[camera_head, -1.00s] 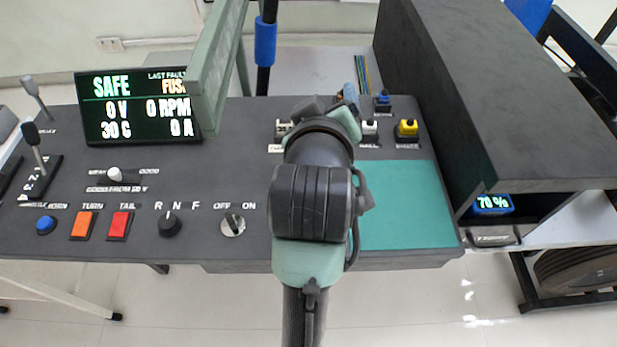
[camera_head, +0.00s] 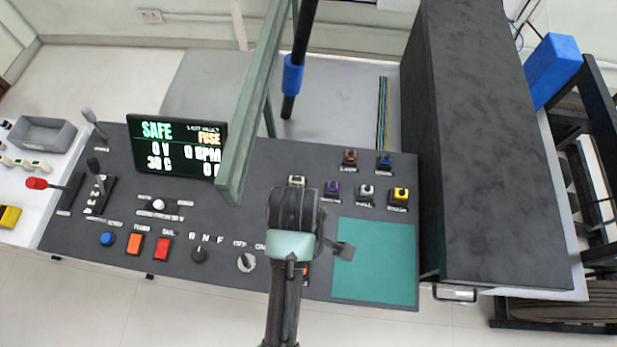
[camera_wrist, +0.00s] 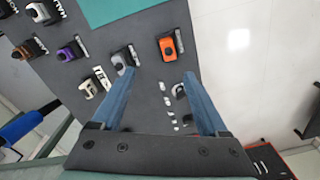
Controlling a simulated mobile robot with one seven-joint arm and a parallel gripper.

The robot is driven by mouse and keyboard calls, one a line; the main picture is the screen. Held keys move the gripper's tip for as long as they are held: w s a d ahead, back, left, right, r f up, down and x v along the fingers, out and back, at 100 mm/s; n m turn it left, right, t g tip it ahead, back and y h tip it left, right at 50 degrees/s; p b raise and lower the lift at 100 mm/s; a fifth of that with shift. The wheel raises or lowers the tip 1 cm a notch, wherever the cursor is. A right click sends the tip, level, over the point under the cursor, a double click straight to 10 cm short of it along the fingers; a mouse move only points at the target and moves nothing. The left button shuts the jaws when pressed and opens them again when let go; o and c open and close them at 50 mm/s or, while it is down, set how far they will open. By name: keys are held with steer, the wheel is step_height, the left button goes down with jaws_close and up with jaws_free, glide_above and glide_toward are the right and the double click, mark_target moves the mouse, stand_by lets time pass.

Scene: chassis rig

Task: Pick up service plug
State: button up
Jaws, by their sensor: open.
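The likely service plug is an orange block with a dark round centre (camera_wrist: 170,46), set in the dark panel near the teal mat in the wrist view; its label is not readable. In the head view my arm covers most of that spot, and only a sliver of orange shows beside it. My gripper (camera_wrist: 158,74) has two blue fingers spread apart with nothing between them. The orange block lies beyond the fingertips, slightly right of the middle of the gap. A grey plug (camera_wrist: 122,59) is close to the left fingertip.
White (camera_head: 296,181), purple (camera_head: 332,188), yellow (camera_head: 399,197), brown (camera_head: 349,158) and blue (camera_head: 384,160) plugs sit behind the teal mat (camera_head: 375,265). A tall dark cabinet (camera_head: 480,140) stands right. A green frame post (camera_head: 250,120) rises left of my arm. The screen (camera_head: 177,147) reads SAFE.

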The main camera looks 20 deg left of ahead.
steer(key=f, duration=0.7)
steer(key=shift+s+f, duration=0.25)
steer(key=shift+s, duration=0.15)
steer(key=shift+s+f+p, duration=0.25)
steer(key=shift+f+p, duration=0.1)
steer(key=shift+f, duration=0.95)
steer(key=shift+s+f+p, duration=0.2)
steer(key=shift+f+p, duration=0.15)
steer(key=shift+f, duration=0.95)
jaws_close()
